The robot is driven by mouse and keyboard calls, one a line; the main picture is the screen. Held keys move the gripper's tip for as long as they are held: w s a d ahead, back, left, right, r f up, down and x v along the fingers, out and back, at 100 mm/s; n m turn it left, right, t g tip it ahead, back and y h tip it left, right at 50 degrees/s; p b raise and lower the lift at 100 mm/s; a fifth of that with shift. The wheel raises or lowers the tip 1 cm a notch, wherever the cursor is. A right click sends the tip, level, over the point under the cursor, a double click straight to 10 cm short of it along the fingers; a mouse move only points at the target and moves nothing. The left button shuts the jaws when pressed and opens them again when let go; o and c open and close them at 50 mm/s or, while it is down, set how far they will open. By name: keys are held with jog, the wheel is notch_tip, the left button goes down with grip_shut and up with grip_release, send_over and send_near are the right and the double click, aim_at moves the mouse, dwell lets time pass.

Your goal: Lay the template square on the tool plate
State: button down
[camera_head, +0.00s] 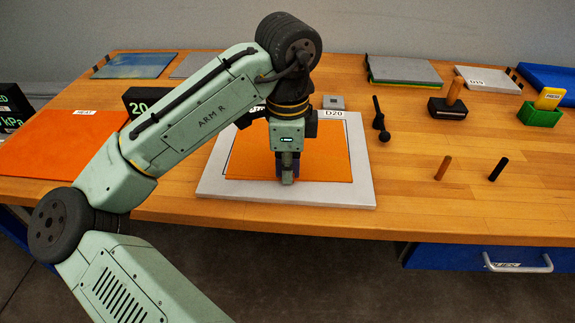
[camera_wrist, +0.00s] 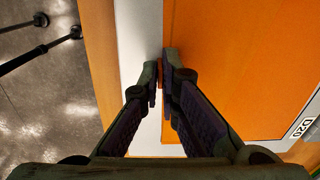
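The template, a flat orange sheet (camera_head: 325,165), lies over the pale grey tool plate (camera_head: 215,187) labelled D20. Grey margin shows around it, and a thin dark outline shows on the plate past its right and near edges. My gripper (camera_head: 287,180) points down at the sheet's near edge. In the wrist view the fingertips (camera_wrist: 162,75) are close together at the edge of the orange sheet (camera_wrist: 230,70), with a small orange-brown strip between them; the grey plate (camera_wrist: 138,35) runs alongside. The gripper appears shut on that edge. My arm hides part of the sheet's far side.
An orange HEAT mat (camera_head: 60,150) lies left, with a black block marked 20 (camera_head: 140,98) near it. Dark pegs (camera_head: 498,168), a brown peg (camera_head: 443,167) and a wooden-handled black tool (camera_head: 448,105) stand right. A green holder (camera_head: 540,114) is farther right.

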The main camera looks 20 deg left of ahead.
jog(key=c, duration=1.7)
grip_release()
jog(key=shift+r, duration=0.1)
jog(key=shift+r+p, duration=2.25)
jog(key=shift+r, duration=1.2)
